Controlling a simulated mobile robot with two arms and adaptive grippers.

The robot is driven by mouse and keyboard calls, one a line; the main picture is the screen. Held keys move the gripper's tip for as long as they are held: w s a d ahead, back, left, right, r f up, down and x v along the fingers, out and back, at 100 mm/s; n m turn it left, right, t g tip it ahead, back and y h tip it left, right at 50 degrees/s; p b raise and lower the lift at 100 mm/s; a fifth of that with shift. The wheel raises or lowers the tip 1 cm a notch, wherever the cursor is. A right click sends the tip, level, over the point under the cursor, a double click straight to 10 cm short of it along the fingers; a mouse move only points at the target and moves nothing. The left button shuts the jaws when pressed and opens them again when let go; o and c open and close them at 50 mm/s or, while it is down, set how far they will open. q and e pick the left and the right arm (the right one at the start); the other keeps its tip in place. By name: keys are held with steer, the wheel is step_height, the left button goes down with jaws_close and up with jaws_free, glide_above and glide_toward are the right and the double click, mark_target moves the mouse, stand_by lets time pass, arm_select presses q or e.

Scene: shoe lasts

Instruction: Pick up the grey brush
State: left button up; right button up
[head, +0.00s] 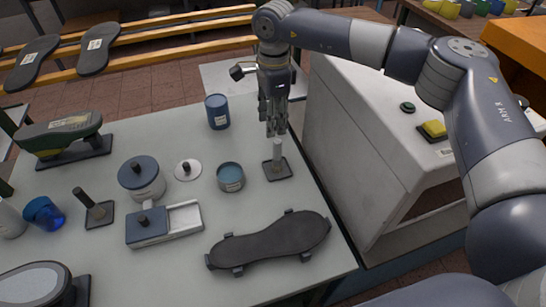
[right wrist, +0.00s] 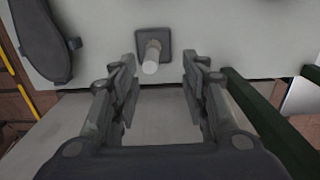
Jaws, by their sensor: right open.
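The grey brush (head: 277,152) stands upright on a dark square base (head: 287,172) near the table's right edge; only a light grey shaft shows clearly. In the right wrist view the brush (right wrist: 151,60) points toward the camera, between and beyond the fingertips, with its base (right wrist: 153,36) behind it. My right gripper (head: 275,128) hangs pointing down just above the brush in the head view. In the wrist view the right gripper (right wrist: 160,68) has its fingers apart with nothing between them. My left gripper is not in view.
Nearby on the table (head: 250,205) are an open teal tin (head: 231,178), a blue can (head: 217,112) and a dark sole-shaped piece (head: 268,242). A second, dark-handled upright item (head: 87,200) stands at left. A white machine (head: 365,130) rises right of the table.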

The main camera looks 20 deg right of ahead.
mark_target(277, 149)
steer(key=f, duration=0.1)
steer(key=f+p, duration=0.1)
steer(key=f, duration=0.1)
steer(key=s+f, duration=0.1)
steer(key=shift+d+f+p, duration=0.2)
steer(key=shift+d+p, duration=0.15)
steer(key=shift+w+f, duration=0.1)
steer(key=shift+f, duration=0.2)
steer(key=f+p, duration=0.1)
steer(key=f, duration=0.1)
steer(key=s+f+p, duration=0.1)
steer(key=f, duration=0.1)
steer(key=shift+d+p, duration=0.2)
steer(key=shift+p, duration=0.15)
steer(key=shift+w+f, duration=0.15)
steer(key=shift+f, duration=0.4)
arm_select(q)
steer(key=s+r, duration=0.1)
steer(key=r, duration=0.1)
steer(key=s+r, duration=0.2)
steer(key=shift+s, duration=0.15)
arm_select(e)
jaws_close()
